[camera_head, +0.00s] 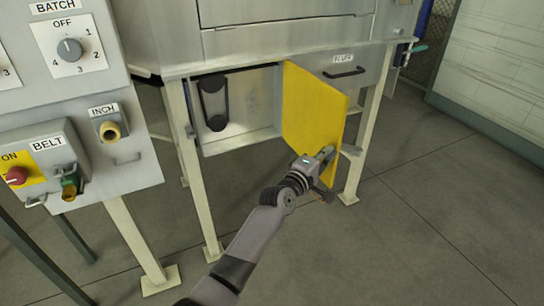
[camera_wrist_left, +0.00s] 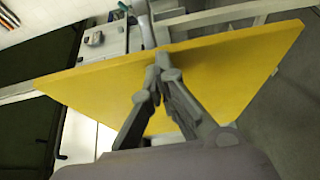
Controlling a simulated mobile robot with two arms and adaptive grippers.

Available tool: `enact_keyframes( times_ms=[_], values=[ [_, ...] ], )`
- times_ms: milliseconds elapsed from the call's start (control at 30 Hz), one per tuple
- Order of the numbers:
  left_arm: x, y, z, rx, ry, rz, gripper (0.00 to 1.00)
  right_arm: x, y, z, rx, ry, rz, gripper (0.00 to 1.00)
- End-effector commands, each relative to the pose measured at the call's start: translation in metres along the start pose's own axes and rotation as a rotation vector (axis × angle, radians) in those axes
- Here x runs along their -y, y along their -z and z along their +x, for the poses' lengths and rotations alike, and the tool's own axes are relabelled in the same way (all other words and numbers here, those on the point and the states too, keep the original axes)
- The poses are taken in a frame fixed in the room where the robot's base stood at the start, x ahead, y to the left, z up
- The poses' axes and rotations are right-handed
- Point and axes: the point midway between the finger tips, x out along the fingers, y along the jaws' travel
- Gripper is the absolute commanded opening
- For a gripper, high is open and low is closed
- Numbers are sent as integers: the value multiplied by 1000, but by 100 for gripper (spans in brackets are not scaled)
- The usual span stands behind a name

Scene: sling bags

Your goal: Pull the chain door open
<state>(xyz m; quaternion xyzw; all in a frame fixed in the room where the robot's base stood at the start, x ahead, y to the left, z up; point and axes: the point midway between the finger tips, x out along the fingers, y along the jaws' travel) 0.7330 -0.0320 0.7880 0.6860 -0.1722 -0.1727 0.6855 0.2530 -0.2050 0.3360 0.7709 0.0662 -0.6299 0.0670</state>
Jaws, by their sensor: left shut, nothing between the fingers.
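The yellow chain door (camera_head: 311,108) stands swung out from the machine's lower front, at an angle to the opening. Behind it, the compartment (camera_head: 262,100) is uncovered, with a black chain loop (camera_head: 213,102) at its left. My left gripper (camera_head: 325,160) is at the lower right part of the door, in front of its face. In the left wrist view the yellow panel (camera_wrist_left: 225,75) spans the picture, and the shut fingertips (camera_wrist_left: 160,72) are near its upper edge, with nothing seen between them. I cannot tell whether they touch it. My right gripper is not in view.
A control panel with a batch dial (camera_head: 69,49) and a belt switch box (camera_head: 42,160) stands at the left. The machine's pale legs (camera_head: 367,135) flank the door. The grey floor (camera_head: 430,230) at the right is clear.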

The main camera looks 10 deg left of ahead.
Motion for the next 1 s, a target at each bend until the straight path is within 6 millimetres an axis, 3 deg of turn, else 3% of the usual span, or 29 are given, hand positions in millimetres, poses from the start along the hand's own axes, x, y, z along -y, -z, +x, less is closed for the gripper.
enact_keyframes(
  times_ms=[367,1000],
  values=[
    [1,0,-9,1,0,-1,0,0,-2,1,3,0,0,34],
    [1,1,-110,-1,1,0,0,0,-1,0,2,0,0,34]
  ],
)
